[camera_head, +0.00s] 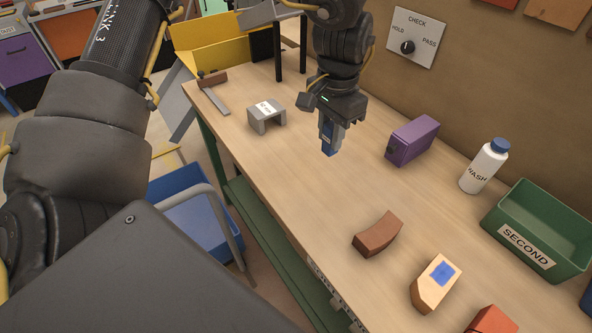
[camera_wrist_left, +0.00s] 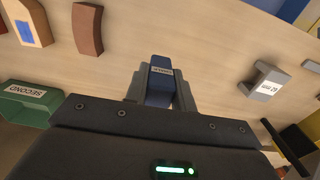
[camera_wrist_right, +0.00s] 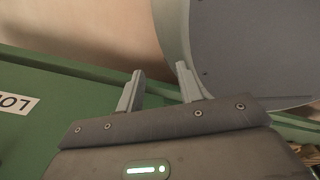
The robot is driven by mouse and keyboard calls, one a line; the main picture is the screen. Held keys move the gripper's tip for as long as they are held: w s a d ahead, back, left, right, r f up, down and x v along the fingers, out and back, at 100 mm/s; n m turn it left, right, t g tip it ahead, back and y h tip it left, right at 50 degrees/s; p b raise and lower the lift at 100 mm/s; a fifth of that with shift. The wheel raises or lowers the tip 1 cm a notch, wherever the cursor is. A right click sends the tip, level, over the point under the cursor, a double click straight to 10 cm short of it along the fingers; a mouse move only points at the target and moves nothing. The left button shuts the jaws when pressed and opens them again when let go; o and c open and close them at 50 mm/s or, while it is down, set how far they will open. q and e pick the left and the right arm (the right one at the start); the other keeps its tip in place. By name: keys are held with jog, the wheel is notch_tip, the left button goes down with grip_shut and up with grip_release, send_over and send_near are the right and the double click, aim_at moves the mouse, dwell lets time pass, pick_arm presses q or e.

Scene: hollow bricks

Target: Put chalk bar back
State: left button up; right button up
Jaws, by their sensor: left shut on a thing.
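My left gripper (camera_head: 331,130) is shut on a blue bar (camera_head: 328,146) and holds it pointing down, above the middle of the workbench. In the left wrist view the blue bar (camera_wrist_left: 159,92) sits between the two grey fingers and bears a small pale label, too small to read surely. No other thing in view is clearly a chalk bar. My right gripper (camera_wrist_right: 160,85) has its fingers apart with nothing between them, near a green surface marked LOT; it does not show in the head view.
A CHECK dial (camera_head: 414,38) is on the wall.

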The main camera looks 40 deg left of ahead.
pick_arm(q)
jog(key=shift+s+d+m+p, duration=0.15)
jog(key=shift+s+m+p, duration=0.15)
jog(key=shift+m, duration=0.4)
jog(key=s+d+f+m+p, duration=0.15)
jog(key=s+m+p, duration=0.4)
jog(key=m, duration=1.25)
jog(key=s+d+f+m+p, duration=0.1)
jog(key=s+d+m+p, duration=0.35)
jog(key=m, duration=1.25)
jog(key=w+a+f, duration=0.2)
jog(key=w+f, duration=0.1)
jog(key=w+a+f+p, duration=0.1)
jog(key=w+a+f, duration=0.1)
jog(key=w+f, duration=0.1)
jog(key=w+a+f, duration=0.2)
jog(key=w+f, duration=0.1)
jog(key=w, duration=0.1)
jog(key=shift+a+f, duration=0.2)
jog(key=shift+f, duration=0.1)
jog(key=shift+w+a+f, duration=0.15)
jog(key=shift+f, duration=0.3)
notch_tip(320, 180, down, 3)
jog(key=shift+r+p, duration=0.15)
jog(key=shift+p, duration=0.5)
jog(key=shift+w, duration=0.1)
